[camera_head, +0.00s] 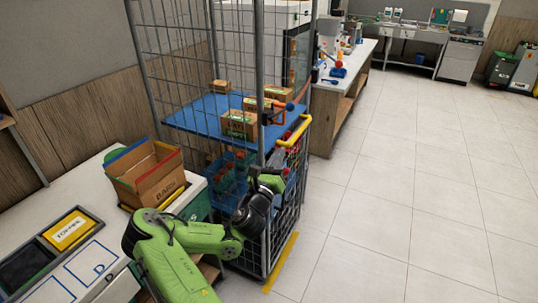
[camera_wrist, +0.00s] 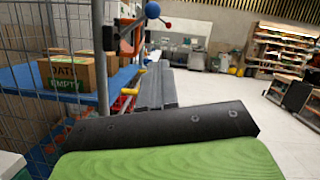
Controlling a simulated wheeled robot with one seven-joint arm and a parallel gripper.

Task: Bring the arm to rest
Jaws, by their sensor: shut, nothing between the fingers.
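My green arm (camera_head: 188,245) reaches from the bottom of the head view toward the wire cage trolley (camera_head: 283,215). My gripper (camera_head: 270,182) is dark, shut and empty, in front of the trolley's near corner post. I cannot tell whether it touches the post. In the wrist view the gripper's grey fingers (camera_wrist: 156,85) lie together and point away toward the far room. The trolley's yellow handle (camera_head: 296,131) is just beyond the gripper.
A blue shelf (camera_head: 190,117) in the trolley bears several cartons. An open carton (camera_head: 146,174) stands on the white counter (camera_head: 105,190) at left. A workbench (camera_head: 345,78) with clutter stands beyond the trolley. The tiled floor (camera_head: 420,180) at right is clear.

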